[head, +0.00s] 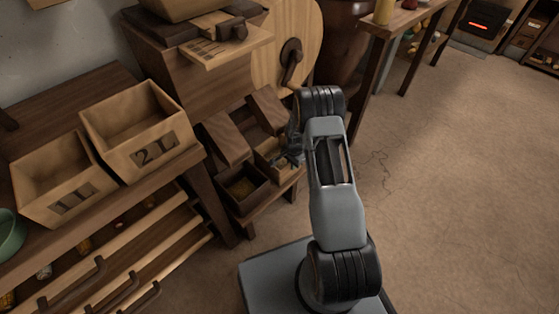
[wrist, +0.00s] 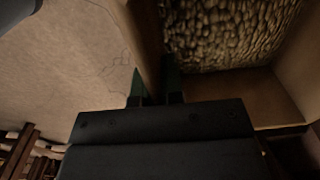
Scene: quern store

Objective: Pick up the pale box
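The pale box (head: 266,158) is a small open-topped wooden box on the low stand, partly hidden by my gripper in the head view. In the wrist view its wall (wrist: 146,40) runs up between my fingers, and a grainy, lumpy filling (wrist: 222,32) lies to the right of that wall. My gripper (head: 287,155) reaches down at the box's right side. In the wrist view the two green fingertips (wrist: 155,88) are close together, one on each side of the wall, and seem to press on it. The box appears to rest on the stand.
A dark box (head: 243,187) stands close to the left of the pale box, with wooden chutes behind. Two larger tan bins (head: 140,128) sit on the bench at left. A round wooden disc with a crank (head: 290,55) rises behind. Open floor (head: 450,180) lies right.

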